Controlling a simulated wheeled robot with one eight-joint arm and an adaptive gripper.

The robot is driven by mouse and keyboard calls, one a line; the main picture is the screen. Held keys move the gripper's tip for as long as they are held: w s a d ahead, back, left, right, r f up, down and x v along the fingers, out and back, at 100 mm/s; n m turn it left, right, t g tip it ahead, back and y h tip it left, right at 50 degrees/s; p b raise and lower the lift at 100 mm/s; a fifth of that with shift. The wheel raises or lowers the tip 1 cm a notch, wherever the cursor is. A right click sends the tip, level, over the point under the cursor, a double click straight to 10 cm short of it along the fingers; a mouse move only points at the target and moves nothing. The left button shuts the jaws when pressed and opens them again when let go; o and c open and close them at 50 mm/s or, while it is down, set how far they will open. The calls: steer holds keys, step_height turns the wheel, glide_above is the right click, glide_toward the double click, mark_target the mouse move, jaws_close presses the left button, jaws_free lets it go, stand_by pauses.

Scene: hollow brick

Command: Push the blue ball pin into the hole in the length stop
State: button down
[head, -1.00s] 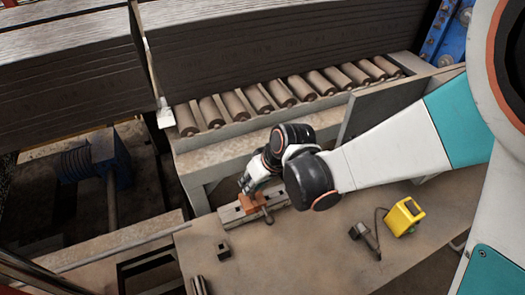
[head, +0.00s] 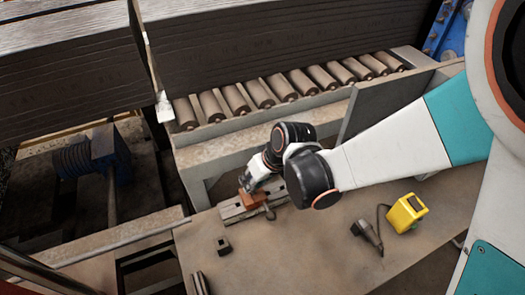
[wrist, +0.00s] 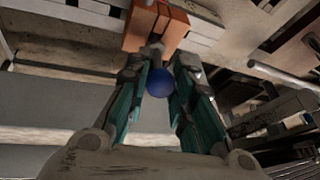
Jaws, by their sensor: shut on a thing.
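The blue ball pin (wrist: 160,83) shows its round blue head between my gripper's fingers in the wrist view. My gripper (wrist: 163,72) is shut on it. The orange length stop (wrist: 157,25) is just beyond the fingertips, and the pin's far end is close to it or at it. I cannot tell whether the pin is in the hole, which is hidden. In the head view the length stop (head: 253,200) sits on a grey rail (head: 232,211) on the bench, and my gripper (head: 248,183) is at its far side.
A small dark block (head: 223,245) lies on the bench (head: 310,245) in front of the rail. A grey hand tool (head: 369,234) and a yellow device (head: 406,212) lie to the right. A roller conveyor (head: 260,95) runs behind. The bench middle is clear.

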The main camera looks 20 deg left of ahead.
steer(key=shift+f+b, duration=0.45)
steer(key=shift+f, duration=0.05)
stand_by(0.3)
steer(key=c, duration=1.3)
jaws_free()
steer(key=shift+d+r, duration=0.2)
steer(key=shift+r, duration=0.25)
steer(key=s+d, duration=0.1)
steer(key=d, duration=0.3)
steer(key=s+d, duration=0.1)
steer(key=d, duration=0.3)
steer(key=s+d, duration=0.1)
steer(key=d, duration=0.2)
steer(key=shift+s+d+r, duration=0.1)
steer(key=shift+d, duration=0.3)
